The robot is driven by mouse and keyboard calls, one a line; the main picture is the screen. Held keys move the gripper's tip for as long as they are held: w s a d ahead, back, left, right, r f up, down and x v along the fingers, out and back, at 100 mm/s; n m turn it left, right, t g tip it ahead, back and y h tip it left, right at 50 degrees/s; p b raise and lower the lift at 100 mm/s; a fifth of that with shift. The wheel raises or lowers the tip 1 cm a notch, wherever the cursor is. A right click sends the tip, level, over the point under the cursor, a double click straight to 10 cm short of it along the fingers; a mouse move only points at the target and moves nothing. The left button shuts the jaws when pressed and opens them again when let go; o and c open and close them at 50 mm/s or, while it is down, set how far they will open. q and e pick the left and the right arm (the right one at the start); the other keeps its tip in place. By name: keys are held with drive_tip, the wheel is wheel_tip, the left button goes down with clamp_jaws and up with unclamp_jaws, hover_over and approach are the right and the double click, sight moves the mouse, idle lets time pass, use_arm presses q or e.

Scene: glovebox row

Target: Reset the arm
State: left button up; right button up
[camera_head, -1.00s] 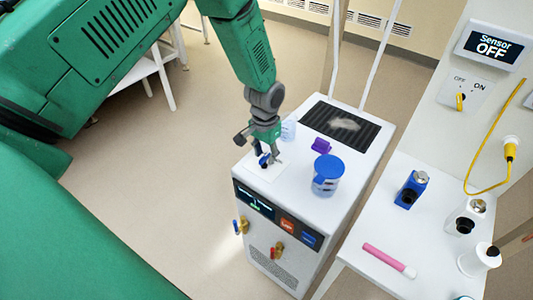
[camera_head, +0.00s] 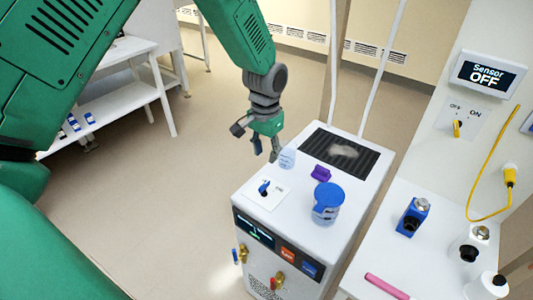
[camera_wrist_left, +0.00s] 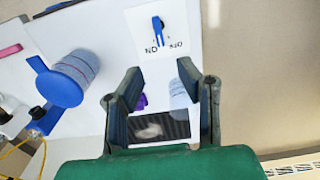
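My left gripper (camera_head: 266,150) hangs above the far left edge of the white cabinet (camera_head: 285,222), empty, its fingers pointing down. In the left wrist view its two fingers (camera_wrist_left: 160,75) stand apart with nothing between them. The blue switch handle (camera_head: 264,187) sits on a white plate on the cabinet top, in front of and apart from the gripper. It also shows in the left wrist view (camera_wrist_left: 158,27) beside ON and OFF lettering; I cannot tell which setting it points to. My right gripper is not in view.
On the cabinet top stand a blue-lidded jar (camera_head: 328,203), a purple piece (camera_head: 321,174), a small clear cup (camera_head: 287,158) and a dark grille (camera_head: 342,150). A white side table (camera_head: 388,252) holds bottles and a pink stick. Floor left of the cabinet is clear.

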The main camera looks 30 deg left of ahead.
use_arm(q)
drive_tip(key=s+d+f, duration=0.2)
drive_tip(key=s+f, duration=1.2)
drive_tip(key=s, duration=0.1)
drive_tip(key=s+f+n, duration=0.1)
drive_tip(key=s+f, duration=0.1)
drive_tip(key=s, duration=0.8)
drive_tip(key=s+f, duration=0.2)
drive_tip(key=s, duration=0.7)
drive_tip(key=w+d+f+b, duration=0.1)
drive_tip(key=w+f+b, duration=0.2)
drive_tip(key=f+b, duration=1.1)
drive_tip(key=shift+d+m+t+b, duration=0.15)
drive_tip(key=shift+m+t+b, duration=0.15)
drive_tip(key=shift+b, duration=0.25)
drive_tip(key=shift+w+r, duration=0.1)
drive_tip(key=shift+r, duration=0.05)
